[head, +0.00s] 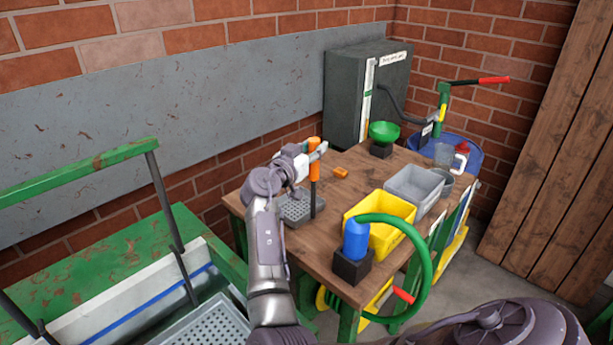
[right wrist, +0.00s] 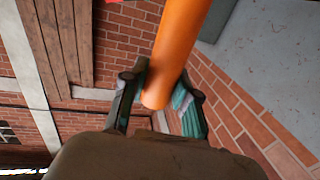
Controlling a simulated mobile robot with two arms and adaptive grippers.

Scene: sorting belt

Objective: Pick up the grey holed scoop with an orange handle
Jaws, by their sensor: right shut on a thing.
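The grey holed scoop (head: 294,208) is at the left end of the wooden table, with its dark shaft and orange handle (head: 315,171) standing upright. My right gripper (head: 315,156) is shut around the upper part of the handle. In the right wrist view the orange handle (right wrist: 177,50) sits between the two fingers (right wrist: 160,98), with its end showing. I cannot tell whether the scoop's head touches the table top. My left gripper is not in view.
A green hoop (head: 427,262) rises at the front. A green-framed machine (head: 100,245) stands left.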

